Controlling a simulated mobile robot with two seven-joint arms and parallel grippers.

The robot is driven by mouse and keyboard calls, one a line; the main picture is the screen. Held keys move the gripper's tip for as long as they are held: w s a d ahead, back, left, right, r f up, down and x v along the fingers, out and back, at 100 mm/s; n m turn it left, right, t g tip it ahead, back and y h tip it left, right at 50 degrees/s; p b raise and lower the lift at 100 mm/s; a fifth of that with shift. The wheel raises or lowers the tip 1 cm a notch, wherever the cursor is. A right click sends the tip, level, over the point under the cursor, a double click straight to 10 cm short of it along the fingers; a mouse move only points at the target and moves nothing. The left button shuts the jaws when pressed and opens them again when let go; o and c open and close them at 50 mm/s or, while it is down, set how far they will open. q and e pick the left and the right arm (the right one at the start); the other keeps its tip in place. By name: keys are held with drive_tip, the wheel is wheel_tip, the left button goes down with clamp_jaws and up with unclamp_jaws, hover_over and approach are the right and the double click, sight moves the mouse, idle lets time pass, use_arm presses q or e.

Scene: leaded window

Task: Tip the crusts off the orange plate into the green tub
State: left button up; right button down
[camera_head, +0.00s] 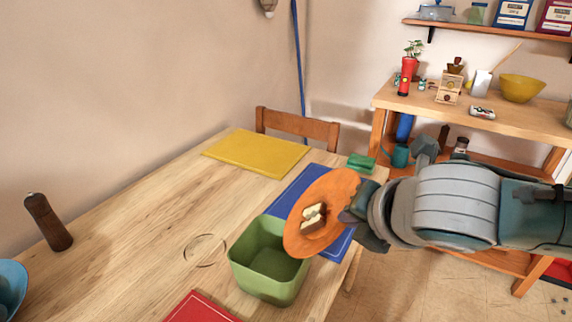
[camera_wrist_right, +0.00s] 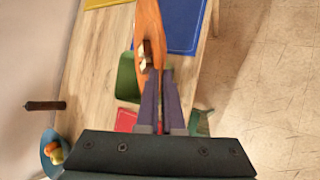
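The orange plate (camera_head: 336,200) is held by its right edge in my right gripper (camera_head: 356,212), tilted steeply, above the right side of the green tub. The crusts (camera_head: 313,218) sit on the plate's face, towards its lower part. The green tub (camera_head: 252,270) stands on the table below and to the left of the plate; the part of its inside that shows is empty. In the right wrist view the plate (camera_wrist_right: 148,40) shows nearly edge-on between my fingers, with the crusts (camera_wrist_right: 145,57) on it and the tub (camera_wrist_right: 127,80) beside it. My left gripper is not in view.
The wooden table (camera_head: 150,235) carries a yellow mat (camera_head: 256,153), a blue mat (camera_head: 300,186), a red mat (camera_head: 200,308), a pepper mill (camera_head: 48,222) and a blue bowl (camera_head: 10,285). A green block (camera_head: 361,162) lies near the table's far right edge. A chair (camera_head: 298,127) stands behind.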

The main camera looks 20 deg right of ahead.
drive_tip(key=a+r+p, duration=0.1)
drive_tip(key=w+a+r+h+p, duration=0.1)
drive_tip(key=shift+w+r+n+g+p, duration=0.1)
drive_tip(key=shift+r+n+g+p, duration=0.2)
drive_tip(key=shift+n+p, duration=0.1)
drive_tip(key=shift+w+a+h, duration=0.15)
drive_tip(key=shift+a+h, duration=0.15)
drive_tip(key=shift+a, duration=0.1)
use_arm(q)
drive_tip(key=b, duration=0.3)
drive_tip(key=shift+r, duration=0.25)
use_arm(e)
drive_tip(key=w+a+r+n+g+h, duration=0.1)
drive_tip(key=w+a+n+g+h, duration=0.1)
drive_tip(key=a, duration=0.3)
drive_tip(key=shift+w+a+r+h, duration=0.3)
drive_tip(key=shift+w+a+h, duration=0.15)
drive_tip(key=shift+h, duration=0.45)
